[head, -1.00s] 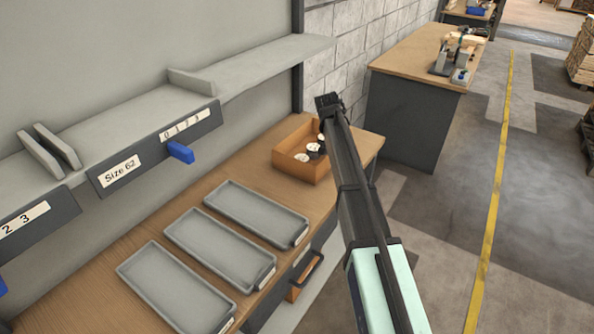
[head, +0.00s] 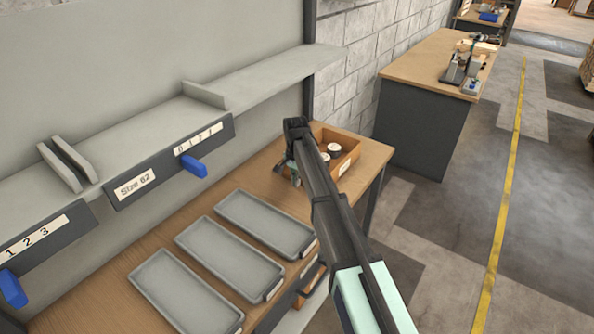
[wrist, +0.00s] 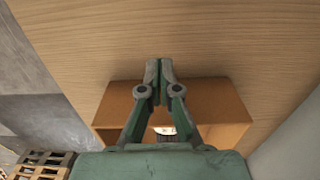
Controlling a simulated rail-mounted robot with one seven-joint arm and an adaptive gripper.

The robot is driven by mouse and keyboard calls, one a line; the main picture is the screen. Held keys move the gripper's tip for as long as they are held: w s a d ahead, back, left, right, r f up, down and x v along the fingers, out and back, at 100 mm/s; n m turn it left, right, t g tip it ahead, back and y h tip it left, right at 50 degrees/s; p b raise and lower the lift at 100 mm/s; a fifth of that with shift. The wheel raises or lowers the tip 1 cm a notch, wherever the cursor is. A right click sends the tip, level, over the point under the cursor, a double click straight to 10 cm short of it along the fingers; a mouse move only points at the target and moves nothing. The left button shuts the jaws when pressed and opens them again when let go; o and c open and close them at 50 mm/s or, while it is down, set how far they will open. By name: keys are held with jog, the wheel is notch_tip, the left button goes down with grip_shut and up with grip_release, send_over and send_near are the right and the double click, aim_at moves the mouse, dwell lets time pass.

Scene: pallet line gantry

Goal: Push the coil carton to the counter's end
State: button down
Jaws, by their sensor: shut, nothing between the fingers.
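The coil carton (head: 348,166) is an open orange-brown box with round coils inside. It sits on the wooden counter (head: 376,160), near its far right end, with some bare wood beyond it. My gripper (head: 292,172) is low at the carton's left side in the head view, partly hidden by my arm. In the wrist view my gripper (wrist: 158,66) is shut and empty, its fingers overlapping the carton (wrist: 215,97). I cannot tell whether they touch it. My arm hides part of the carton in the head view.
Several grey trays (head: 265,224) lie on the counter before the carton. A grey shelf (head: 268,73) with blue clips runs above. Past the counter's end are a floor gap and another workbench (head: 425,60). A pallet (wrist: 42,164) shows in the wrist view.

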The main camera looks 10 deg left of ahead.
aim_at(303, 189)
notch_tip(303, 189, down, 3)
jog(key=shift+f+p, duration=0.2)
jog(key=shift+p, duration=0.2)
jog(key=w, duration=0.1)
jog(key=d+p, duration=0.1)
jog(key=w, duration=0.1)
jog(key=shift+w+d+f, duration=0.25)
jog(key=shift+w, duration=0.1)
jog(key=shift+w+d+f, duration=0.1)
jog(key=shift+w+d, duration=0.15)
jog(key=shift+w, duration=0.15)
jog(key=shift+w+d, duration=0.2)
jog(key=shift+w, duration=0.15)
jog(key=w+d, duration=0.2)
jog(key=w, duration=0.2)
jog(key=w+d+b, duration=0.1)
jog(key=w+d, duration=0.2)
jog(key=w, duration=0.1)
jog(key=w+d, duration=0.2)
jog(key=w, duration=0.2)
jog(key=shift+w+d, duration=0.15)
jog(key=shift+w, duration=0.25)
jog(key=shift+s, duration=0.15)
